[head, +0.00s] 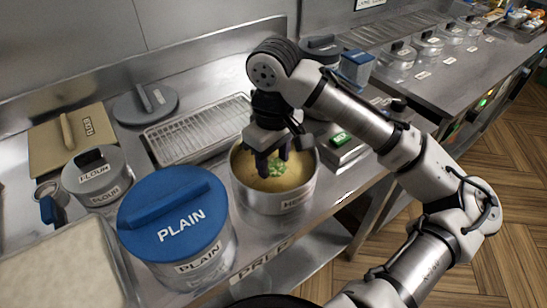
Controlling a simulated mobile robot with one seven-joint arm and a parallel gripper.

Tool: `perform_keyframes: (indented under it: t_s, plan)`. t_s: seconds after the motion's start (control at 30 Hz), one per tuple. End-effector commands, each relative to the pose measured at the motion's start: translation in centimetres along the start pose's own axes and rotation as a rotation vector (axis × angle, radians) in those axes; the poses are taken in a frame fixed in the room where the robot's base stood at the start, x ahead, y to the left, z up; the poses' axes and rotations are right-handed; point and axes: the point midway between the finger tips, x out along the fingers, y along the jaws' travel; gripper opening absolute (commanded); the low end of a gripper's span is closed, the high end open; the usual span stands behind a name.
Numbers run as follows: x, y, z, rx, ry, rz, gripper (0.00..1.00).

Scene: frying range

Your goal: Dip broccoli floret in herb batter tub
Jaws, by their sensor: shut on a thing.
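The herb batter tub (273,202) is a round metal tub on the counter, with its label partly cut off from view. It is open and holds yellowish batter (296,177). My gripper (272,160) points down over the inside of the tub, with its fingertips at about rim height or lower. It is shut on a green broccoli floret (277,170), which shows below the fingers against the batter. I cannot tell how deep the floret sits in the batter. The fingers hide part of the floret.
A tub with a blue lid marked PLAIN (176,220) stands close at the left. A wire rack on a tray (195,128) lies behind. A small box with a green display (341,140) stands right of the tub.

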Motion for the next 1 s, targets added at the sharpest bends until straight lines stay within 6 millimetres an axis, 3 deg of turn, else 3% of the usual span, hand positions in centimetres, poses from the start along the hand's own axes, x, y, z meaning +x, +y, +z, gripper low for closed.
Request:
perform_keyframes:
  t_s: [0.03, 1.0]
  plan:
    - [-0.9, 0.0, 0.0, 0.0, 0.001, -0.001, 0.33]
    - [-8.4, 0.0, 0.0, 0.0, 0.0, 0.0, 0.33]
